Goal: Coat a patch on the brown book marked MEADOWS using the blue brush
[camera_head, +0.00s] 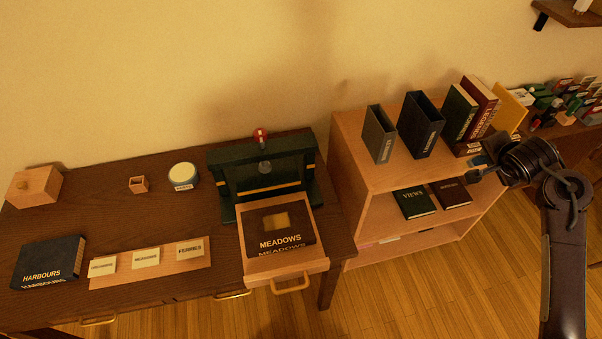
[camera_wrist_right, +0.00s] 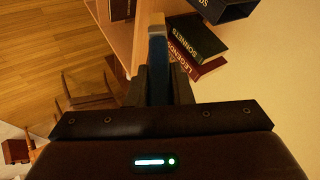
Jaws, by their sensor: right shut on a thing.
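The brown book marked MEADOWS (camera_head: 258,236) lies flat on a pale wooden tray (camera_head: 286,265) at the front of a dark green press (camera_head: 228,170). A lighter tan square (camera_head: 276,221) shows on its cover. My right gripper (camera_head: 474,174) is at the right, by the wooden shelf unit, well apart from the book. It is shut on the blue brush (camera_head: 480,160). In the right wrist view the brush (camera_wrist_right: 158,55) stands between the fingers (camera_wrist_right: 159,85), blue with a pale end pointing away. My left gripper is not in view.
The shelf unit (camera_head: 375,182) holds upright books and two lying books. A wooden handle (camera_head: 291,286) sticks out from the tray.

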